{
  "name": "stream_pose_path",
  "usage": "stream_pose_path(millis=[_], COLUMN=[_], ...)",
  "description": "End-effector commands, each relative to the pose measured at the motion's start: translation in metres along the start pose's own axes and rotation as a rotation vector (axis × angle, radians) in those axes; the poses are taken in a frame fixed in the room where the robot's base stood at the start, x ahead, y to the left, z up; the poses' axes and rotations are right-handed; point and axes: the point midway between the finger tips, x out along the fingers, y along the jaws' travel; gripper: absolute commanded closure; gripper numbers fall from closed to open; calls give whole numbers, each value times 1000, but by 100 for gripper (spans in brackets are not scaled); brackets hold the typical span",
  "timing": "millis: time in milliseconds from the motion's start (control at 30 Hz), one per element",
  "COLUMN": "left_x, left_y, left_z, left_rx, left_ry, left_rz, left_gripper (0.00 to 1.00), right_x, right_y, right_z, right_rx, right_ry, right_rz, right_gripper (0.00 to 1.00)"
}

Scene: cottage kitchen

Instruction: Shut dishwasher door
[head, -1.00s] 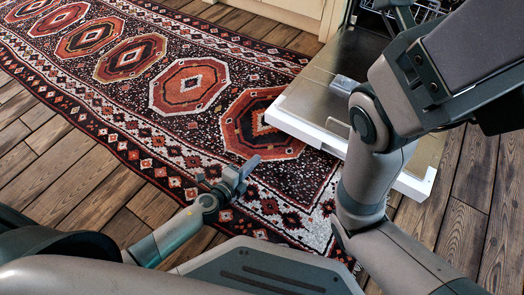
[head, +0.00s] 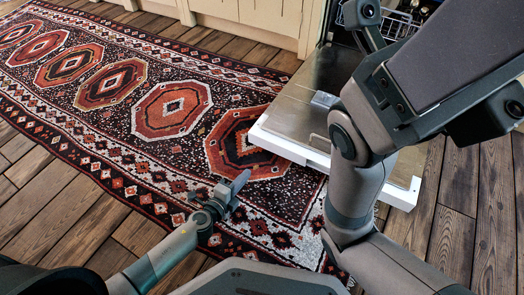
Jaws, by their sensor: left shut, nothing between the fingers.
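The dishwasher door (head: 290,105) is folded down open, its metal inner face up and its white edge toward me, over the rug's right end. A small grey dispenser block sits on it. The dishwasher's wire rack (head: 402,24) shows inside the opening at the top right. My left gripper (head: 236,189) is shut and empty above the rug, to the left of the door's near edge and apart from it. My right arm crosses in front of the door and hides much of its right part. My right gripper cannot be made out.
A patterned red and black rug (head: 172,108) runs from the upper left to the door. Pale cabinets (head: 262,14) stand along the back, left of the dishwasher. Bare wooden floor (head: 462,180) is free at the right.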

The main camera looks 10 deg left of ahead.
Motion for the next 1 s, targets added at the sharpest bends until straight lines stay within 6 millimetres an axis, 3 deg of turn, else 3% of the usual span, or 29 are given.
stream_pose_path(millis=[1000], left_x=[98], left_y=[-25], left_z=[0], left_rx=[-1], left_ry=[-1], left_rz=[-1], left_gripper=[100], right_x=[-4], right_y=[-1], right_z=[0], right_rx=[1], right_ry=[-5], right_rz=[-4], right_gripper=[21])
